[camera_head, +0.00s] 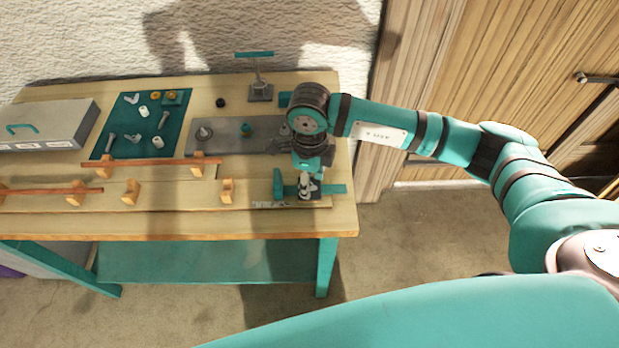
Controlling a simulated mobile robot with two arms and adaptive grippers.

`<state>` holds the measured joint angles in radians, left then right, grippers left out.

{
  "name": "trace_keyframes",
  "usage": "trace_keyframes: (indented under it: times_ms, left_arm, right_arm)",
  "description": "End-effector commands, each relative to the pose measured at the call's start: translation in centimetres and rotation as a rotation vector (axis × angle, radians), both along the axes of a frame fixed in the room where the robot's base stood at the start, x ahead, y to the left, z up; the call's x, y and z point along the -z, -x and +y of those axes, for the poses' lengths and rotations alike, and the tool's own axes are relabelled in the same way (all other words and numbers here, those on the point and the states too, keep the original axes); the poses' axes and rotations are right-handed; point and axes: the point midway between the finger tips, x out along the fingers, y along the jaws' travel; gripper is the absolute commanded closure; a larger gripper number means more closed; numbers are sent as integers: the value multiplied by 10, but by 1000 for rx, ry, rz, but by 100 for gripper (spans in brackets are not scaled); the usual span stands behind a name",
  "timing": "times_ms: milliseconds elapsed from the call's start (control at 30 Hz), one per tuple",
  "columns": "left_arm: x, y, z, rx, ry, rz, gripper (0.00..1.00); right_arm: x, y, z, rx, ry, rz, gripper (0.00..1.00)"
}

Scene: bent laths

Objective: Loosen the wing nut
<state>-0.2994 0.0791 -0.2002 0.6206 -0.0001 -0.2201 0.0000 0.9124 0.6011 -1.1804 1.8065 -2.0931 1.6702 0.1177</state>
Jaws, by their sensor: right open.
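My right gripper (308,188) points down over a small dark block with teal bars (279,184) at the right end of the workbench (180,222). Its fingers are open, close above or around something on the block. The gripper hides that spot, so I cannot tell whether a wing nut is between the fingers. A small grey fitting (203,132), too small to identify surely, stands on a grey metal plate (222,145) left of the gripper. My left gripper is out of view.
A teal mat (125,125) holds several small bolts, rings and white cylinders. A grey case (45,127) stands at far left. Reddish laths (150,162) rest on wooden blocks (130,191). A T-shaped stand (260,90) is at the back. The front bench strip is mostly clear.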

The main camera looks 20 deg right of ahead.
Motion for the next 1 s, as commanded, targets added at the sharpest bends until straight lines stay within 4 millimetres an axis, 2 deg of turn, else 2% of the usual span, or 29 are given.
trace_keyframes:
  times_ms: [133, 267, 500, 700, 833, 1000]
  left_arm:
    - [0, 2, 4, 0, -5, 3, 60]
    - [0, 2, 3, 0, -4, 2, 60]
    - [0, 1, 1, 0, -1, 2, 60]
    - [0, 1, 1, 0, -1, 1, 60]
    - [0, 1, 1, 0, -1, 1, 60]
    - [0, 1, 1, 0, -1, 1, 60]
  right_arm:
    - [-3, 0, 1, -1, -1, -1, 57]
    - [-20, -1, 0, 0, -2, -4, 57]
    - [-71, -1, 0, -1, -2, -5, 57]
    - [-105, 0, 0, 0, -2, -3, 57]
    - [-117, 0, 0, -1, 0, -1, 57]
    - [-120, 0, 0, 0, -1, 1, 57]
